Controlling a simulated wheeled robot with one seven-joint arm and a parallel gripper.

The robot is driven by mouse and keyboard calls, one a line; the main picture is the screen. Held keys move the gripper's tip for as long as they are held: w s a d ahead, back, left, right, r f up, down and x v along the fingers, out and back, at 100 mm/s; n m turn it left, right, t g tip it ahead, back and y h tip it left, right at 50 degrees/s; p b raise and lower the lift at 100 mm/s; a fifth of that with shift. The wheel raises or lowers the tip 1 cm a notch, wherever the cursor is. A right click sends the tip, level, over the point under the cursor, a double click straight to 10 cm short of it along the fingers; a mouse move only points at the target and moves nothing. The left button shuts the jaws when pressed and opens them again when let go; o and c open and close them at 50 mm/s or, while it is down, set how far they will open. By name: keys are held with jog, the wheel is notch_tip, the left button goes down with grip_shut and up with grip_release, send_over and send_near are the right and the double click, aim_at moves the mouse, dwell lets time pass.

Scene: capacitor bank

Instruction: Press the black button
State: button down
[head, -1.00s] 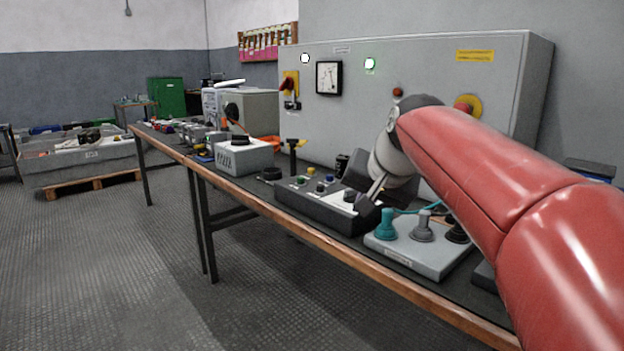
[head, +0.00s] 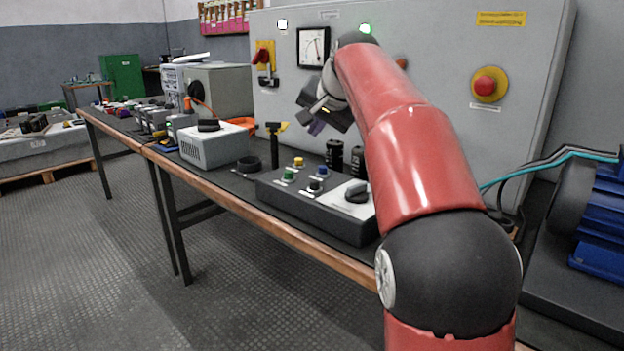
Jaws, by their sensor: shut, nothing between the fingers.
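A grey control box (head: 310,214) sits near the front edge of the bench. On its top are a green button (head: 289,174), a yellow button (head: 298,161), a small dark blue-looking button (head: 322,170) and a black button (head: 314,186) nearer the front. A black rotary knob (head: 357,192) stands on a white plate to their right. My gripper (head: 316,126) is shut and empty, raised above and behind the box, apart from the buttons. Its fingertips are dark and small in the picture.
Two black cylinders (head: 334,154) stand behind the box, partly beside my arm. A grey cabinet (head: 440,60) with a red emergency button (head: 486,84) rises behind. A ventilated box (head: 214,146) and black ring (head: 249,164) lie left. A blue motor (head: 600,215) is at right.

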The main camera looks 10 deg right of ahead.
aim_at(313, 180)
jog(key=shift+f, duration=0.1)
notch_tip(313, 180, down, 8)
jog(key=b, duration=0.8)
jog(key=shift+s, duration=0.1)
jog(key=shift+f+b, duration=0.35)
jog(key=shift+b, duration=0.05)
dwell(1.4)
jog(key=shift+f, duration=0.4)
jog(key=shift+f+b, duration=0.85)
jog(key=shift+f, duration=0.1)
dwell(0.8)
dwell(0.3)
jog(key=shift+r+p, duration=1.35)
jog(key=shift+p, duration=0.05)
jog(key=shift+r, duration=0.1)
